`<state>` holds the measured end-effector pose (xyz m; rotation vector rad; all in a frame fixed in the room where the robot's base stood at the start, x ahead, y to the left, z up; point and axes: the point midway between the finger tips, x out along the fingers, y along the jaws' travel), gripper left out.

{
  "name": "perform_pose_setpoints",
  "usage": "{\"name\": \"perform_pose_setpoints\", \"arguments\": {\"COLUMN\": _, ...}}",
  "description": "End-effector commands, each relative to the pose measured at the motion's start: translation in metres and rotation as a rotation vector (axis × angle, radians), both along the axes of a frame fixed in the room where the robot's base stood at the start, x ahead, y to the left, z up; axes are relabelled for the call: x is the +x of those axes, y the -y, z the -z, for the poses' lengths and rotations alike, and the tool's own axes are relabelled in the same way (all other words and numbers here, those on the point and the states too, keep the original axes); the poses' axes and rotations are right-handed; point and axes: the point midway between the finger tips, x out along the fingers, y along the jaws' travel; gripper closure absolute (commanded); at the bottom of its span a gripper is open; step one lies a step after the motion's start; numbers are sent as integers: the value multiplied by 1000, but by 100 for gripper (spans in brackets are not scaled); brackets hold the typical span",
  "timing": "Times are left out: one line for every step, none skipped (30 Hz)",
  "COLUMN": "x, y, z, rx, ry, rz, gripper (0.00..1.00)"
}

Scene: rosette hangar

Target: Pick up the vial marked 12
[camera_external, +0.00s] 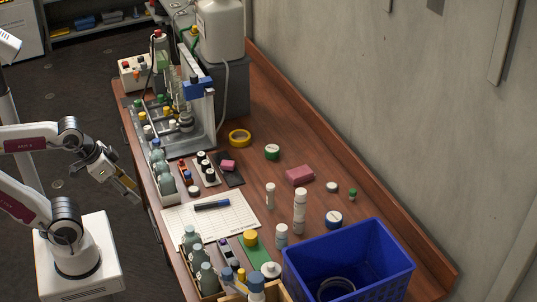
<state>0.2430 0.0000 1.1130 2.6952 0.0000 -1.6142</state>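I cannot read a 12 on any vial from here. Small dark-capped vials (202,157) stand in a pale rack (211,182) near the table's left side. More small vials with coloured caps (149,131) stand at the rack assembly farther back. I cannot tell which of these, if any, is the marked one. My gripper (128,188) hangs off the table's left edge, pointing down and right, apart from all the vials. Its fingertips are too small to show whether it is open or shut.
A blue crate (385,284) stands at the front right. Bottles (192,238) and a wooden box crowd the front edge. The right strip is mostly clear.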

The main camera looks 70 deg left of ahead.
Motion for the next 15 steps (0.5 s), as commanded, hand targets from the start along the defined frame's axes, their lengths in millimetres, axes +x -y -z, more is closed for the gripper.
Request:
{"name": "perform_pose_setpoints", "arguments": {"x": 0, "y": 0, "z": 0, "rx": 0, "ry": 0, "rz": 0, "gripper": 61}}
{"name": "perform_pose_setpoints", "arguments": {"x": 0, "y": 0, "z": 0, "rx": 0, "ry": 0, "rz": 0, "gripper": 61}}
{"name": "perform_pose_setpoints", "arguments": {"x": 0, "y": 0, "z": 0, "rx": 0, "ry": 0, "rz": 0, "gripper": 61}}
{"name": "perform_pose_setpoints", "arguments": {"x": 0, "y": 0, "z": 0, "rx": 0, "ry": 0, "rz": 0, "gripper": 61}}
{"name": "perform_pose_setpoints", "arguments": {"x": 0, "y": 0, "z": 0, "rx": 0, "ry": 0, "rz": 0, "gripper": 61}}
{"name": "perform_pose_setpoints", "arguments": {"x": 1, "y": 0, "z": 0, "rx": 0, "ry": 1, "rz": 0, "gripper": 61}}
{"name": "perform_pose_setpoints", "arguments": {"x": 1, "y": 0, "z": 0, "rx": -1, "ry": 1, "rz": 0, "gripper": 61}}
{"name": "perform_pose_setpoints", "arguments": {"x": 2, "y": 1, "z": 0, "rx": -2, "ry": 2, "rz": 1, "gripper": 61}}
{"name": "perform_pose_setpoints", "arguments": {"x": 4, "y": 1, "z": 0, "rx": -4, "ry": 4, "rz": 2, "gripper": 61}}
{"name": "perform_pose_setpoints", "arguments": {"x": 6, "y": 2, "z": 0, "rx": -5, "ry": 7, "rz": 3, "gripper": 61}}
{"name": "perform_pose_setpoints", "arguments": {"x": 9, "y": 2, "z": -1, "rx": -7, "ry": 10, "rz": 4, "gripper": 61}}
{"name": "perform_pose_setpoints", "arguments": {"x": 13, "y": 4, "z": -1, "rx": -11, "ry": 14, "rz": 6, "gripper": 61}}
{"name": "perform_pose_setpoints", "arguments": {"x": 16, "y": 5, "z": -1, "rx": -15, "ry": 18, "rz": 7, "gripper": 61}}
{"name": "perform_pose_setpoints", "arguments": {"x": 21, "y": 6, "z": -1, "rx": -18, "ry": 24, "rz": 9, "gripper": 61}}
{"name": "perform_pose_setpoints", "arguments": {"x": 27, "y": 8, "z": -1, "rx": -24, "ry": 30, "rz": 10, "gripper": 61}}
